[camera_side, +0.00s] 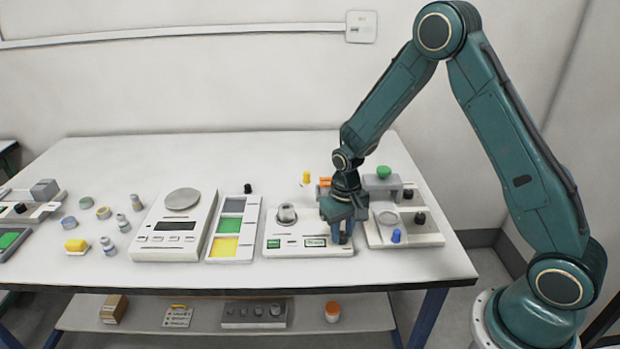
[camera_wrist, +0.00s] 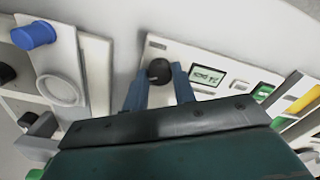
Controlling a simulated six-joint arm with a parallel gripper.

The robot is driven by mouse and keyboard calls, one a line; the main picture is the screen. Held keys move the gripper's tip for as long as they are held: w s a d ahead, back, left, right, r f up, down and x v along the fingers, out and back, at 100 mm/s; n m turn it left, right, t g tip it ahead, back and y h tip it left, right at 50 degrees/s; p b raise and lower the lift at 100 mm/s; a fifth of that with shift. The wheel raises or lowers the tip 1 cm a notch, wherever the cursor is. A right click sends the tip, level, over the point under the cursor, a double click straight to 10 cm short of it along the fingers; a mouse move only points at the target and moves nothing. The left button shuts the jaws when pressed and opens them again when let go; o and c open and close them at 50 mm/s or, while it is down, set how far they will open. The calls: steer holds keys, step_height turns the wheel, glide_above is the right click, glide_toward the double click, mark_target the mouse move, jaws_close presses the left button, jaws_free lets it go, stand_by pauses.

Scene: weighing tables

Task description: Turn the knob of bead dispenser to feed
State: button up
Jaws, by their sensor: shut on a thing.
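The bead dispenser appears to be the white box (camera_side: 285,250) with a display and a grey metal cup (camera_side: 286,214) on top. It also shows in the wrist view (camera_wrist: 229,66). Its black round knob (camera_wrist: 159,71) sits beside the display (camera_wrist: 207,77). My gripper (camera_side: 342,234) is down at the right end of the box, and its blue fingers (camera_wrist: 159,82) stand on either side of the knob, shut on it. In the side view the knob is hidden behind the gripper. I cannot read the knob's setting.
Right of the dispenser is a grey-white unit (camera_side: 420,236) with a blue knob (camera_side: 396,236), a black knob and a green button (camera_side: 383,172). Left are a tray with grey, green and yellow sections (camera_side: 246,215) and a scale (camera_side: 160,254). Small jars stand further left.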

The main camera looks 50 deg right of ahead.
mark_target(342, 234)
steer(key=m, duration=0.5)
steer(key=shift+m, duration=0.4)
steer(key=o, duration=1)
steer(key=shift+r, duration=0.15)
steer(key=shift+r, duration=6.8)
